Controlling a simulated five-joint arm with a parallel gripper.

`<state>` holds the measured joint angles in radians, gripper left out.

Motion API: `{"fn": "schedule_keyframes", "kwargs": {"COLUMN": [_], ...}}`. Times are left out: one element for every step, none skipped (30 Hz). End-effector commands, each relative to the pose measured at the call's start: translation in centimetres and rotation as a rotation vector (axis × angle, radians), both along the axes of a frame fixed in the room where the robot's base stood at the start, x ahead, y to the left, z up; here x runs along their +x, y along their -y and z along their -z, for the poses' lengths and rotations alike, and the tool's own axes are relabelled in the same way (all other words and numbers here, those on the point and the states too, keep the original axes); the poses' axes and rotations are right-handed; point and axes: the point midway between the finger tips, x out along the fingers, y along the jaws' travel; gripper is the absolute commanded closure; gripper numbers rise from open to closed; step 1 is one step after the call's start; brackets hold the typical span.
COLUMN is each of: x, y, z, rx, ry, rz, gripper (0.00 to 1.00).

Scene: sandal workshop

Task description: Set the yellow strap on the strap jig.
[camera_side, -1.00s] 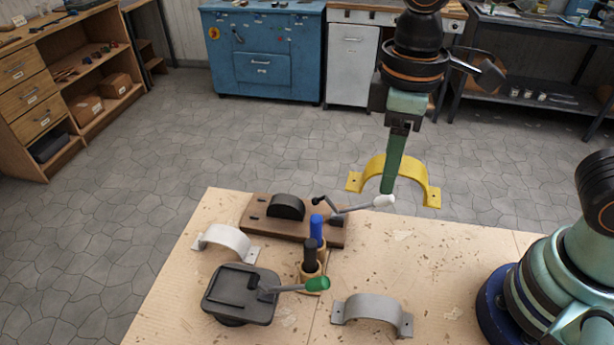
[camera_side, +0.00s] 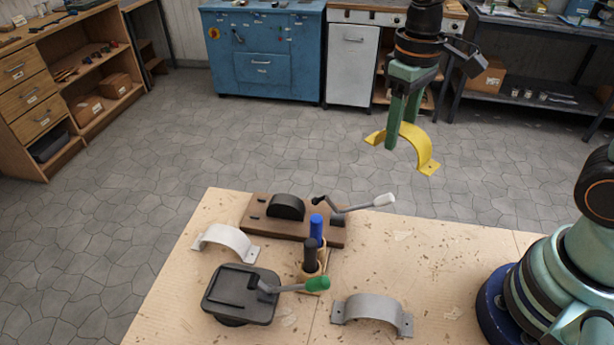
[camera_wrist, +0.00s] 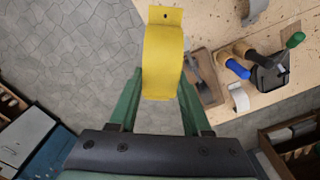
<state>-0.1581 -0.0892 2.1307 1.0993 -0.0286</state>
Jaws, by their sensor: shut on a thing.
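The yellow strap (camera_side: 420,145) is an arched band with flat, holed end tabs. My gripper (camera_side: 398,132) is shut on it and holds it in the air, tilted, beyond and above the far edge of the table. In the wrist view the yellow strap (camera_wrist: 163,60) lies between the two green fingers. What looks like the strap jig is a brown board (camera_side: 265,226) with a black rounded block (camera_side: 287,206) and a white-handled lever (camera_side: 383,200). It stands at the table's back, below and left of my gripper; nothing lies on the block.
A grey strap (camera_side: 372,309) lies in front and a pale strap (camera_side: 228,240) at left. A black plate fixture (camera_side: 238,292) has a green-handled lever (camera_side: 317,284). Blue (camera_side: 316,228) and black (camera_side: 309,252) handles stand upright beside the jig.

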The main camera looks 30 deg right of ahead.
Motion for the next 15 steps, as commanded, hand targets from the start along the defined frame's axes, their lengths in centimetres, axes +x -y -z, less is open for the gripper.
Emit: {"fn": "schedule_keyframes", "kwargs": {"x": [-0.8, -1.2, -1.9, -2.5, -3.1, -3.9, -4.4, -5.0, -5.8, -6.3, -6.8, -7.4, -7.8, -8.1, -8.5], "y": [-1.9, -2.8, -4.1, -5.0, -5.9, -6.9, -7.7, -8.4, -9.2, -9.7, -10.2, -10.7, -11.1, -11.4, -11.7], "z": [-0.4, -0.6, -0.8, -1.0, -1.2, -1.5, -1.6, -1.8, -1.9, -2.0, -2.2, -2.3, -2.4, -2.4, -2.5], "rx": [0.000, 0.000, 0.000, 0.000, 0.000, 0.000, 0.000, 0.001, 0.001, 0.000, 0.000, 0.001, 0.001, 0.001, 0.001], "ry": [0.002, 0.003, 0.003, 0.003, 0.002, 0.003, 0.003, 0.003, 0.002, 0.001, 0.001, 0.002, 0.002, 0.001, 0.001], "rz": [-0.071, -0.112, -0.166, -0.205, -0.243, -0.294, -0.330, -0.363, -0.406, -0.435, -0.463, -0.495, -0.517, -0.535, -0.556], "gripper": [1.00, 1.00, 1.00, 1.00, 1.00, 1.00, 1.00, 1.00, 1.00, 1.00, 1.00, 1.00, 1.00, 1.00, 1.00]}}
